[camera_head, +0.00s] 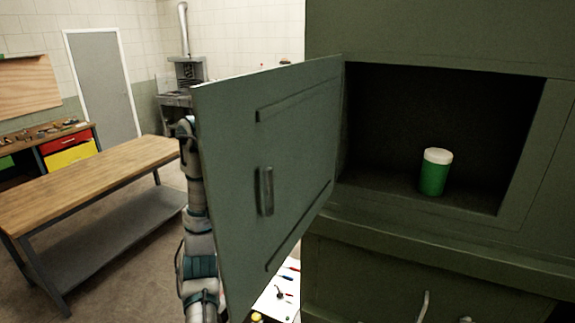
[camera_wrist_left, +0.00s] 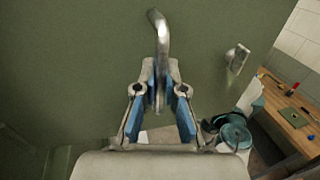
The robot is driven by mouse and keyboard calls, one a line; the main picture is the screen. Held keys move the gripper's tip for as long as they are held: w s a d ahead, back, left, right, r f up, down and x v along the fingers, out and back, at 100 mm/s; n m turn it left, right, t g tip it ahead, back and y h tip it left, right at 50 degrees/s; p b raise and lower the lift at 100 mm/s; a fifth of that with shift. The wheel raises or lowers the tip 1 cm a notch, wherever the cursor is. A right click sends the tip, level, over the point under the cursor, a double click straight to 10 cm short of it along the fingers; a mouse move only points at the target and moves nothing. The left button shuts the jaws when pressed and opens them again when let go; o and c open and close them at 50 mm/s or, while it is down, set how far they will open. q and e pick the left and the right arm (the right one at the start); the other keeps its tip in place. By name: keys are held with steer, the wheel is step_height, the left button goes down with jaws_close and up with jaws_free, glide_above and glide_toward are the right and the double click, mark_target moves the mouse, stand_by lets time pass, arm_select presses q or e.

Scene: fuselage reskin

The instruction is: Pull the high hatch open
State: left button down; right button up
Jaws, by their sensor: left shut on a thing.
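The green hatch door (camera_head: 290,130) stands swung wide open to the left, hinged beside the dark compartment (camera_head: 385,110). A grip-shaped part (camera_head: 265,190) sits on the door face turned to me. My left arm passes behind the door, which hides my left gripper in the head view. In the left wrist view my left gripper (camera_wrist_left: 160,95) is shut on a curved metal handle (camera_wrist_left: 160,35) on a green panel (camera_wrist_left: 80,60). A small metal latch (camera_wrist_left: 237,57) sits to its right. My right gripper is not in view.
A green can with a white lid (camera_head: 434,172) stands upright inside the compartment. Below is a lower panel with a metal handle (camera_head: 423,305). A wooden workbench (camera_head: 95,180) stands at the left. A white sheet with small tools (camera_head: 283,290) shows under the door.

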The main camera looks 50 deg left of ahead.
arm_select(q)
steer(key=a, duration=0.3)
steer(key=shift+s+a, duration=0.15)
steer(key=shift+s, duration=0.05)
steer(key=c, duration=1.4)
jaws_free()
steer(key=shift+d, duration=0.25)
steer(key=shift+o, duration=0.8)
steer(key=shift+w+d+r, duration=0.1)
steer(key=shift+w+d, duration=0.05)
steer(key=shift+d, duration=0.5)
steer(key=shift+w+d, duration=0.1)
steer(key=shift+d, duration=0.65)
steer(key=s+a, duration=0.2)
steer(key=a, duration=0.9)
steer(key=shift+r, duration=0.15)
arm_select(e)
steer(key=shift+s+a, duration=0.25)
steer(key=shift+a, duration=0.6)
